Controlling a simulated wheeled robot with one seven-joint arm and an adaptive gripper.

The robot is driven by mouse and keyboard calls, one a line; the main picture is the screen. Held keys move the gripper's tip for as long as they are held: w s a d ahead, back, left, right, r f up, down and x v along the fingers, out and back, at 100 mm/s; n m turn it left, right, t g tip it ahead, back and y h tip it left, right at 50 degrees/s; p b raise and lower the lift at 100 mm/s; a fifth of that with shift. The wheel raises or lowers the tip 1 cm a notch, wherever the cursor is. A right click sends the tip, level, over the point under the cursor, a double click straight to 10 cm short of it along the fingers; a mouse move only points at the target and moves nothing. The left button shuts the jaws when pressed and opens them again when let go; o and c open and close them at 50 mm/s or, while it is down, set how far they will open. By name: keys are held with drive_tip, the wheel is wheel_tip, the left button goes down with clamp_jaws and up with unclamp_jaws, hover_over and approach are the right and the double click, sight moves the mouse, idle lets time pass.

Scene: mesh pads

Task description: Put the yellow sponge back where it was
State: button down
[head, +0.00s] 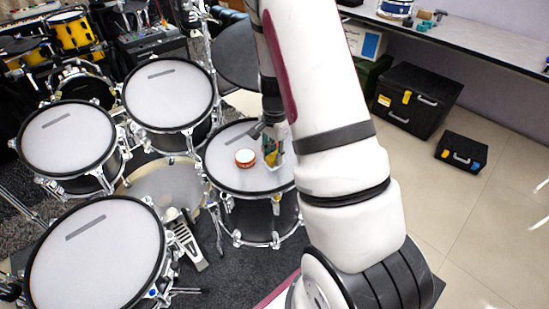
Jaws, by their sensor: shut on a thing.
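A pale, clear-edged thing shows just right of the sponge, too small to make out.
A small round orange and white tub (245,158) stands on the same pad, just left of the sponge. Other mesh pads (168,90) stand to the left. Black cases (415,98) are on the floor at right, below a long counter (470,38).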

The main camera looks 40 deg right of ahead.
sight(274, 158)
drive_tip(key=shift+w+d+f, duration=0.2)
drive_tip(key=shift+w+d, duration=0.6)
drive_tip(key=shift+w, duration=0.2)
drive_tip(key=shift+f+b, duration=0.6)
drive_tip(key=shift+f, duration=1.05)
drive_tip(key=shift+f, duration=0.2)
drive_tip(key=shift+f, duration=0.1)
drive_tip(key=c, duration=1.3)
unclamp_jaws()
drive_tip(key=shift+c, duration=0.2)
